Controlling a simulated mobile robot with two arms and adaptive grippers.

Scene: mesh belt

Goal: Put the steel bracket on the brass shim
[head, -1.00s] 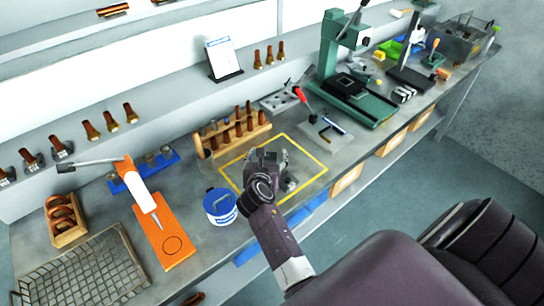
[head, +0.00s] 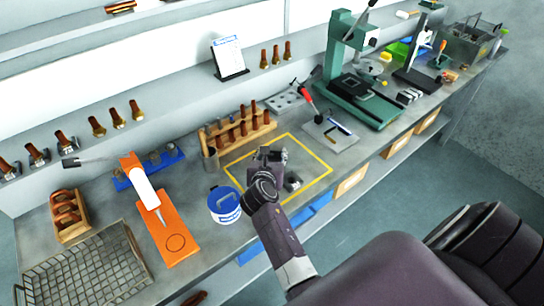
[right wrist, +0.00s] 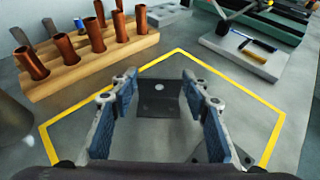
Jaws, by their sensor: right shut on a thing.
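My right gripper (head: 271,156) is above the yellow-outlined area of the bench. In the right wrist view its blue-padded fingers (right wrist: 160,92) are shut on a dark, angled metal piece with a small hole, the steel bracket (right wrist: 160,104). The bracket is between the two fingers; in the head view the gripper mostly hides it. A second dark metal piece (head: 293,181) lies inside the outline, just right of the gripper, and shows partly in the right wrist view (right wrist: 214,150). I cannot clearly make out the brass shim. My left gripper is not in view.
A wooden rack with copper tubes (head: 238,137) stands behind the outline. A blue-and-white tub (head: 225,207) is to its left. A grey plate with a pen (head: 331,134) and a green press (head: 362,98) are to the right. Bench inside the yellow outline (head: 318,165) is mostly clear.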

